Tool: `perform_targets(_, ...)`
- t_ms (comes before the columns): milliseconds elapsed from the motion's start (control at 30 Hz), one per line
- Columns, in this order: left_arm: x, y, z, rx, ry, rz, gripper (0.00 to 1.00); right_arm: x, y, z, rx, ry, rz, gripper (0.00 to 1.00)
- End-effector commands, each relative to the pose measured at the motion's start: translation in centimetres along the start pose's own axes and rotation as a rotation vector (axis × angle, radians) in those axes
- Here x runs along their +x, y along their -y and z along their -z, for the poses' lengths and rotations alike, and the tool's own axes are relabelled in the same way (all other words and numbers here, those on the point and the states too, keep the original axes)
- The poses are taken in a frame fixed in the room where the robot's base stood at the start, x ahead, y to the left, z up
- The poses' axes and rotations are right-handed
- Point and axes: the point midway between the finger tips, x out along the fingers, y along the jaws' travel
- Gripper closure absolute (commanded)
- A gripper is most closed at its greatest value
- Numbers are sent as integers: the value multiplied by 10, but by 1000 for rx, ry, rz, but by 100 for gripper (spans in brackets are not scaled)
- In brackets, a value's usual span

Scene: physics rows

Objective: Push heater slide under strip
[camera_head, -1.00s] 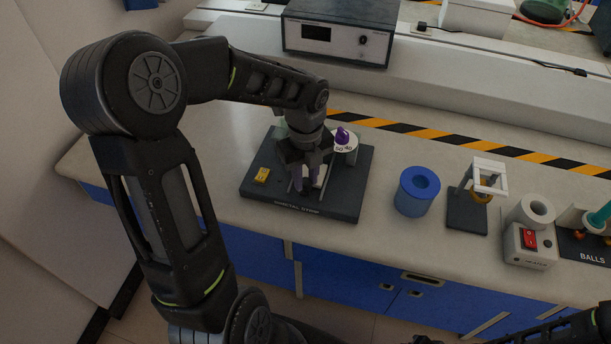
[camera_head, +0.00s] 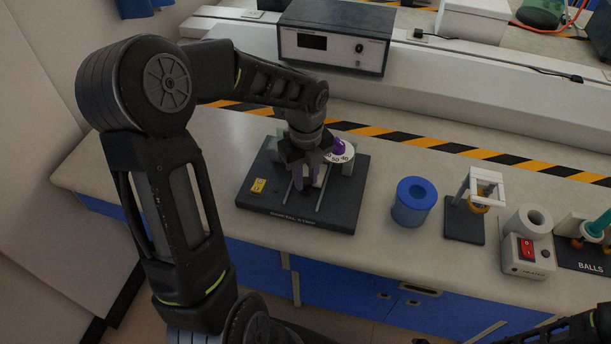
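The dark board (camera_head: 335,212) labelled as a bimetal strip stands on the bench. Two pale parallel rails (camera_head: 321,196) run from its front edge towards the back. My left gripper (camera_head: 308,181) points down over the rails, its purple-tinted fingers low near the board. A small pale piece, possibly the heater slide, shows between and beside the fingers, mostly hidden. I cannot tell whether the fingers grip it. A white dial (camera_head: 346,154) with a purple part stands behind and right of the gripper. The strip itself is hidden behind my wrist. My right gripper is out of view.
A blue cylinder (camera_head: 412,201), a small stand (camera_head: 465,222) and a box with a red switch (camera_head: 528,252) stand to the right. A grey instrument (camera_head: 335,38) stands behind. Bench between board and cylinder is clear.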

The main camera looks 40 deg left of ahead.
Motion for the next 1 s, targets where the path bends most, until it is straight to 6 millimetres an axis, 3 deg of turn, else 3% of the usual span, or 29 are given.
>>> perform_targets(267, -1, 0, 0, 0, 2, 1, 53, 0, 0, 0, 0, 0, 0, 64)
perform_targets(633, -6, 1, -1, 0, 3, 2, 53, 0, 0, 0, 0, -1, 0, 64)
perform_targets(1000, -61, 1, -1, 0, 4, 5, 53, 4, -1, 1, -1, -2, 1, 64)
